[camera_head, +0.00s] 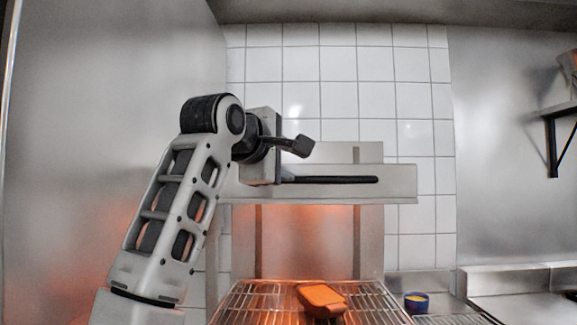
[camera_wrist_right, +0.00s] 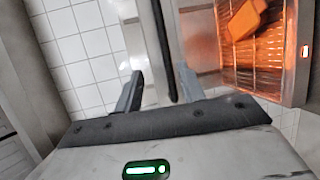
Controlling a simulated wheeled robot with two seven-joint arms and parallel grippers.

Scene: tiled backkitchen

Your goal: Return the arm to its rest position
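My right arm rises from the lower left in the head view. Its gripper (camera_head: 298,146) is just above the black handle bar (camera_head: 345,180) on the front of a metal grill. In the right wrist view the two fingers (camera_wrist_right: 158,90) are apart with nothing held between them. The same bar (camera_wrist_right: 163,45) shows beyond and between them, and I see no contact. My left gripper is not in view.
Under the grill's metal panel (camera_head: 400,188), an orange-brown piece of food (camera_head: 321,299) lies on a glowing wire rack (camera_head: 250,303). A small blue bowl (camera_head: 416,303) with yellow contents stands right of it. A wall shelf (camera_head: 563,109) is at far right.

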